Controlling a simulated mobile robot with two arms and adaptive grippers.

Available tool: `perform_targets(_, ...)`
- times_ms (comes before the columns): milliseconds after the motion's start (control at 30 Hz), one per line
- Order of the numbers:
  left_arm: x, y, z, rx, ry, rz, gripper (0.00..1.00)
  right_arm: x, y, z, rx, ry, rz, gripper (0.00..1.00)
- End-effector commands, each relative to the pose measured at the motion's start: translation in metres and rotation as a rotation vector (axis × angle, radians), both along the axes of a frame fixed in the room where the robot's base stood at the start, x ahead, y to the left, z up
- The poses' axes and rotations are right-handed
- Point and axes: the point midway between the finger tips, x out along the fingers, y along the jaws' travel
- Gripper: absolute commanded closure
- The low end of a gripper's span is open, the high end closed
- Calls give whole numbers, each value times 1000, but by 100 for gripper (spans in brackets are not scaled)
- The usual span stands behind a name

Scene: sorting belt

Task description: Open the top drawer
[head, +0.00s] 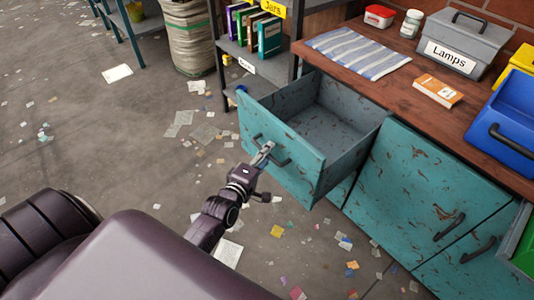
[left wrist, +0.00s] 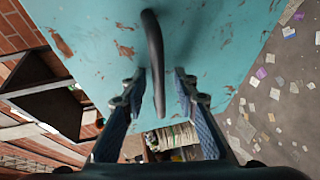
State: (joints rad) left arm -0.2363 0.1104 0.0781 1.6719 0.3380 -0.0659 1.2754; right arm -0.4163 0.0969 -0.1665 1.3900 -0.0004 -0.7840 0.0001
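The teal top drawer (head: 297,172) of the worn workbench is pulled well out, and its grey inside looks empty. Its dark bar handle (head: 282,157) is on the drawer front. My left gripper (head: 264,155) is at that handle. In the left wrist view the handle (left wrist: 154,55) runs between the two fingers of my left gripper (left wrist: 158,92), with a visible gap on each side. The fingers stand apart and do not appear to grip it. My right gripper is not in view.
A teal cupboard door (head: 415,190) is shut beside the drawer. The wooden top (head: 400,95) holds a striped cloth (head: 358,53), a "Lamps" box (head: 462,45) and a blue bin (head: 508,125). A shelf with binders (head: 268,37) stands behind. Paper scraps litter the open floor.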

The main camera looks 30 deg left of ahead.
Motion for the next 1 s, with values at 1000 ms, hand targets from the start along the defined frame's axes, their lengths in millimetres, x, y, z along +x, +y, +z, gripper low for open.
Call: perform_targets(1000,-116,-6,22,0,0,0,73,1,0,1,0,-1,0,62)
